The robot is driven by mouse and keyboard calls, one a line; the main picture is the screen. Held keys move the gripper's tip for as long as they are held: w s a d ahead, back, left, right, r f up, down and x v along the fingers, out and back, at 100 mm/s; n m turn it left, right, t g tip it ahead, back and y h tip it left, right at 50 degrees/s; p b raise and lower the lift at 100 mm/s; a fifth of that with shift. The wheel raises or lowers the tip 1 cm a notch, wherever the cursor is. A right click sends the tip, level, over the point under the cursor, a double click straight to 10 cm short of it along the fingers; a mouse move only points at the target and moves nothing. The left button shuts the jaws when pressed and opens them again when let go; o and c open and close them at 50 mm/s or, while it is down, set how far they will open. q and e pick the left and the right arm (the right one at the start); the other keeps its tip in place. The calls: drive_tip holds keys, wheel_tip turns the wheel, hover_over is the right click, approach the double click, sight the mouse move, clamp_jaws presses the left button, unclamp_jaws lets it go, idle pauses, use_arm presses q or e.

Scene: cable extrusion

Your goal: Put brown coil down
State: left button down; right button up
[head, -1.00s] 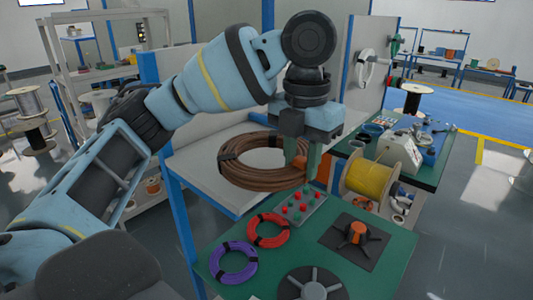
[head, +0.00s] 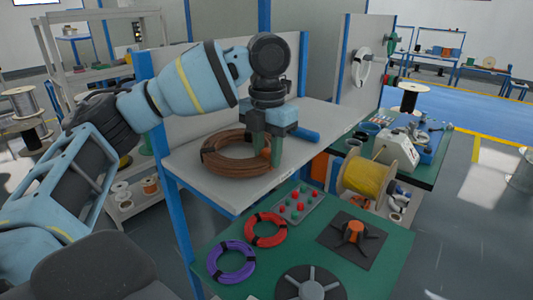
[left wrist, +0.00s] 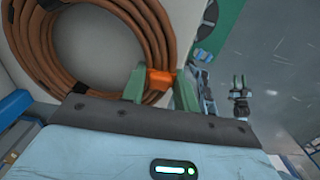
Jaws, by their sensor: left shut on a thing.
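The brown coil (head: 228,158) lies flat on the light grey shelf (head: 205,190) of the blue-framed rack, as far as the head view shows. My left gripper (head: 267,157) points down at the coil's right side. In the left wrist view, the fingers of the left gripper (left wrist: 160,92) stand on either side of an orange piece (left wrist: 160,79) on the rim of the brown coil (left wrist: 88,45) and are shut on it. A small dark shape with two green prongs (left wrist: 240,85) looks like my right gripper, too small to read. The head view does not show it.
A green table (head: 375,285) below holds a red coil (head: 266,229), a purple coil (head: 231,261), a button panel (head: 297,204) and a black plate with an orange hub (head: 354,232). A yellow spool (head: 366,177) stands to the right.

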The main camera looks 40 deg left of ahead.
use_arm(q)
drive_tip(key=shift+f, duration=0.3)
drive_tip(key=c, duration=1.1)
unclamp_jaws()
drive_tip(key=shift+f, duration=0.15)
drive_tip(key=shift+o, duration=0.2)
wheel_tip(320, 180, up, 12)
